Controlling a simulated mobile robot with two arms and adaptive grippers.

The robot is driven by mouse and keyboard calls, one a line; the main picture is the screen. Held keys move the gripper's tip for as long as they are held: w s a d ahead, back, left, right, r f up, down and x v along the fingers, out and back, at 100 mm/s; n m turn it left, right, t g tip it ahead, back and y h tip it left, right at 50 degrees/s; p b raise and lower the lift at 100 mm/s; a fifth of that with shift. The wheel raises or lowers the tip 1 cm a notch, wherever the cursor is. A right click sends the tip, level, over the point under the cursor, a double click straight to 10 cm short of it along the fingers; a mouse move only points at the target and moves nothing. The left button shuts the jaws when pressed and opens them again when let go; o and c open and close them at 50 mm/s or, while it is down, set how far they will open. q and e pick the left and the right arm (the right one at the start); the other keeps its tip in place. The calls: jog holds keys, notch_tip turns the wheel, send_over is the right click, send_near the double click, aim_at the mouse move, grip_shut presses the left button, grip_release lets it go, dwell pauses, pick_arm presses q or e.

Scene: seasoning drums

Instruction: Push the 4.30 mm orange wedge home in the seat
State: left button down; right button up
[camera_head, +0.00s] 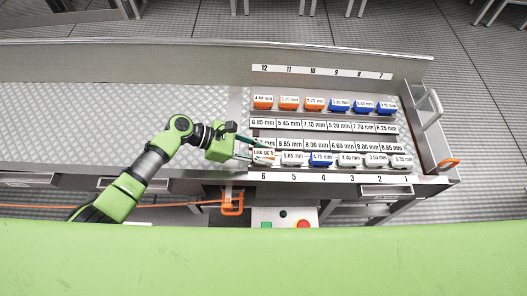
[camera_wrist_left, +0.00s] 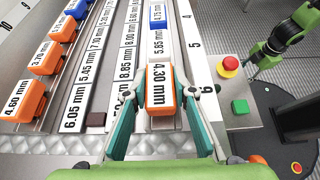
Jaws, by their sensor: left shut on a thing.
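The orange wedge with a white 4.30 mm label (camera_wrist_left: 160,92) is between the fingers of my left gripper (camera_wrist_left: 162,100), which is shut on it. In the head view the wedge (camera_head: 264,157) is at the left end of the front row, by the number 6. The white 5.85 mm wedge (camera_wrist_left: 158,43) is just beyond it in the wrist view. The left gripper (camera_head: 252,154) reaches in from the left. The seat under the wedge is hidden, so I cannot tell how deep it sits. A green arm at the wrist view's upper right shows no clear fingers.
Orange and blue wedges (camera_head: 314,104) stand in the back row. A blue 4.75 mm wedge (camera_head: 320,160) is in the front row. A red button (camera_head: 303,224) and a green button (camera_wrist_left: 240,106) are near the front. The metal tabletop (camera_head: 120,110) is clear at left.

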pick_arm(q)
jog(key=shift+f+b, duration=0.3)
jog(key=shift+f, duration=0.3)
jog(key=c, duration=1.6)
grip_release()
jog(key=v, duration=1.2)
